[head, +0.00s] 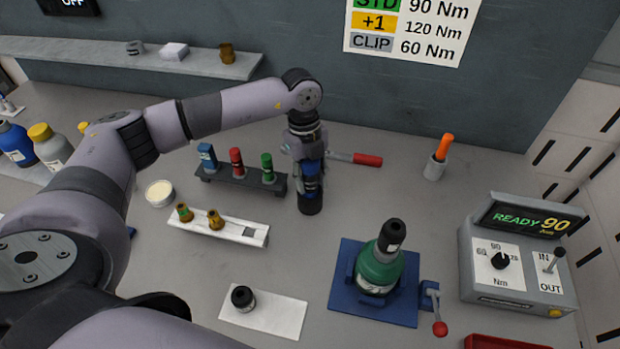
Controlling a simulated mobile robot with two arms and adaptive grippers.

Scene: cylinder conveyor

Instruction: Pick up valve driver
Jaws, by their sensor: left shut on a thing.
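My left gripper (308,166) points down over the middle of the bench. It is shut on an upright blue and black tool, which looks like the valve driver (310,188). The fingers hide part of the tool's upper body, and its black lower end shows below them. I cannot tell whether that end touches the bench. My right gripper is not in view.
A red-handled tool (367,160) lies just behind the gripper. A dark rack (240,180) with blue, red and green pieces stands left. A green cylinder (380,268) sits in a blue fixture (343,297) front right. A control box (518,290) stands right.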

